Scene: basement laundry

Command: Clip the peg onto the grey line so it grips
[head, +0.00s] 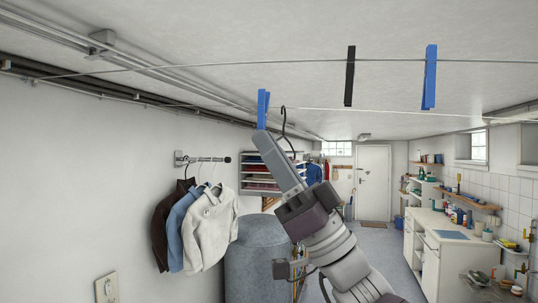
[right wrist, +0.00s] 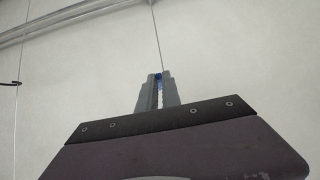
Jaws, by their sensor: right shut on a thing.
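My right gripper (head: 262,133) is raised in the middle of the head view, shut on a blue peg (head: 263,104) that stands up from its fingertips. The peg overlaps the lower, thin grey line (head: 370,111) in the head view. In the right wrist view the peg's blue end (right wrist: 158,77) shows between the fingers (right wrist: 157,90), and a line (right wrist: 155,35) runs down to meet it. I cannot tell whether the line lies inside the peg's jaws. My left gripper is not in view.
A higher line (head: 200,65) carries a black peg (head: 350,76) and another blue peg (head: 429,77). A dark hanger hook (head: 284,122) is close right of the held peg. Shirts (head: 208,228) hang on a wall rail at left. A counter (head: 450,235) stands at right.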

